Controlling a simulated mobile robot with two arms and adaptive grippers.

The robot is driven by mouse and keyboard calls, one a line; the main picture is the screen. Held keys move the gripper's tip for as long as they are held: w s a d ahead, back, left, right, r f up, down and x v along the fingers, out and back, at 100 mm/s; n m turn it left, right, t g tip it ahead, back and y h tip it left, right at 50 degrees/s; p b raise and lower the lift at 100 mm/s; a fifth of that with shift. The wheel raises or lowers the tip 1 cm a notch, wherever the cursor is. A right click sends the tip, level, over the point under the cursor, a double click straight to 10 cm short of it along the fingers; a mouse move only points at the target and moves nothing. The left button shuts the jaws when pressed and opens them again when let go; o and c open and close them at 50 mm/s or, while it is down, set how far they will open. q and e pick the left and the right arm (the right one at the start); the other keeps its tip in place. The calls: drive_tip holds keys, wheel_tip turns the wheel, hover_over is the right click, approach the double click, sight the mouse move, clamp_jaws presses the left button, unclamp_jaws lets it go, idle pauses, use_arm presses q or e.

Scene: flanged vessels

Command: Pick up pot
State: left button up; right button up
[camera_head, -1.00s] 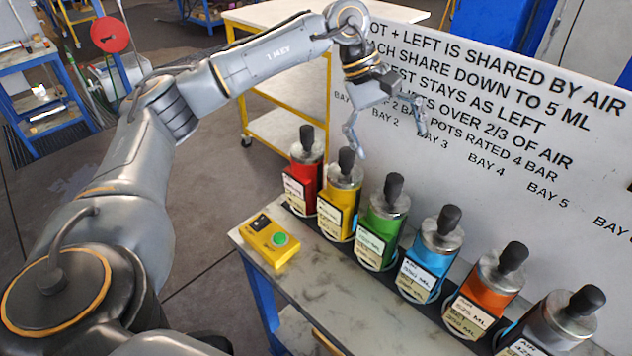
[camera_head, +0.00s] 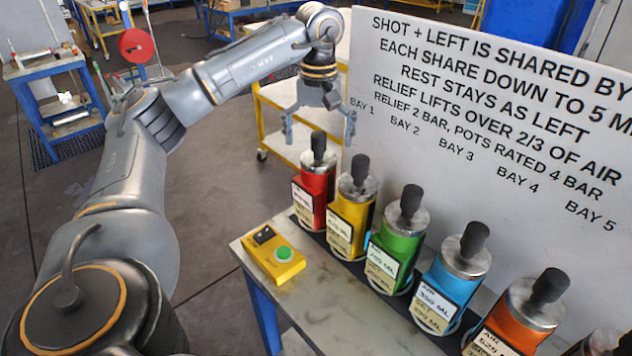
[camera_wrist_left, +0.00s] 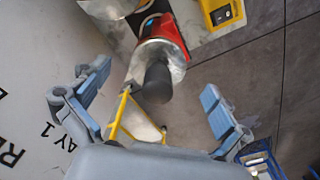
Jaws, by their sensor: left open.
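The pots stand in a row on the bench: a red pot (camera_head: 314,190), a yellow pot (camera_head: 352,212), a green pot (camera_head: 398,240), a blue pot (camera_head: 448,280) and an orange pot (camera_head: 516,320), each with a silver lid and black knob. My left gripper (camera_head: 318,142) is open and empty, around or just above the red pot's black knob in the head view. In the left wrist view the red pot (camera_wrist_left: 164,38) lies ahead between the open fingers (camera_wrist_left: 150,100). My right gripper is not in view.
A yellow box with a green button (camera_head: 274,258) sits at the bench's left end. A white sign board (camera_head: 480,110) stands right behind the pots. A yellow-framed cart (camera_head: 275,110) is behind the gripper. The bench top (camera_head: 350,310) is bare in front.

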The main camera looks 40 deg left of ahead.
sight(319, 157)
use_arm(q)
drive_tip(key=shift+f, duration=0.35)
drive_tip(key=f, duration=0.1)
drive_tip(key=f+p, duration=0.1)
drive_tip(key=f, duration=0.1)
drive_tip(key=shift+w+a+f+p, duration=0.25)
drive_tip(key=shift+f+p, duration=0.05)
drive_tip(key=shift+f, duration=0.5)
drive_tip(key=c, duration=1.8)
drive_tip(key=shift+r, duration=0.1)
drive_tip(key=shift+c, duration=0.3)
